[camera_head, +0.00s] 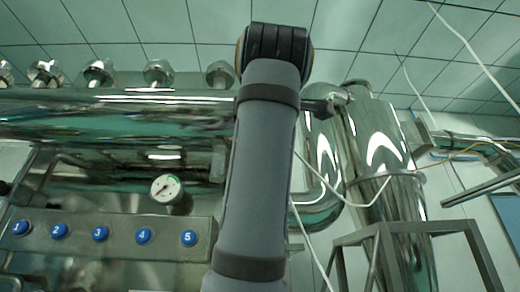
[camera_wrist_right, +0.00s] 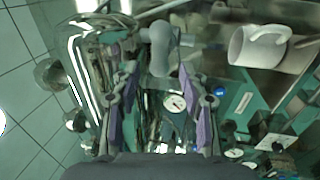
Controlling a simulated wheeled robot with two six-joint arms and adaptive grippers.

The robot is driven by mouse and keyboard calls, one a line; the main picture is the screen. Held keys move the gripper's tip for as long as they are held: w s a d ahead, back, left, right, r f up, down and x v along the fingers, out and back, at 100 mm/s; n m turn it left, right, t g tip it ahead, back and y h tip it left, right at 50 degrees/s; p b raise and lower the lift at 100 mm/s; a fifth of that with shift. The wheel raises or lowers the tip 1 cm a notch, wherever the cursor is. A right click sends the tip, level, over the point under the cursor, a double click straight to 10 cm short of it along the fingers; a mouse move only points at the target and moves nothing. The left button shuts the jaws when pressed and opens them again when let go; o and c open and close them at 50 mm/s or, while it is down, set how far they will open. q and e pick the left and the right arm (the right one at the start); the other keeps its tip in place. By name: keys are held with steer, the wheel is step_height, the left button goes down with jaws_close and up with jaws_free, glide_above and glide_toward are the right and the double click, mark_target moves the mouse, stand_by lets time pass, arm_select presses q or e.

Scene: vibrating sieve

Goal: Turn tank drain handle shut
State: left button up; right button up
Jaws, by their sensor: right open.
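My right gripper (camera_wrist_right: 162,80) is open in the right wrist view, with its purple-padded fingers spread on both sides. A smooth grey rounded piece (camera_wrist_right: 160,48) shows beyond the fingertips, between them in the picture. It may be the drain handle, but I cannot be sure. I see nothing held between the fingers. In the head view a grey arm link of mine (camera_head: 260,170) stands upright across the middle and hides part of the steel equipment. No gripper clearly shows there, and my left gripper is not in view.
A steel tank (camera_head: 110,125) spans the left of the head view, with a white gauge (camera_head: 166,188) and a panel of numbered blue buttons (camera_head: 100,233) below. Steel pipes (camera_head: 380,150) and a metal frame (camera_head: 410,235) stand at right. A white mug-like vessel (camera_wrist_right: 255,48) shows in the wrist view.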

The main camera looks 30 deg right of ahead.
steer(key=v, duration=0.4)
steer(key=shift+s+a, duration=0.2)
steer(key=shift+s, duration=0.05)
steer(key=shift+w+d, duration=0.1)
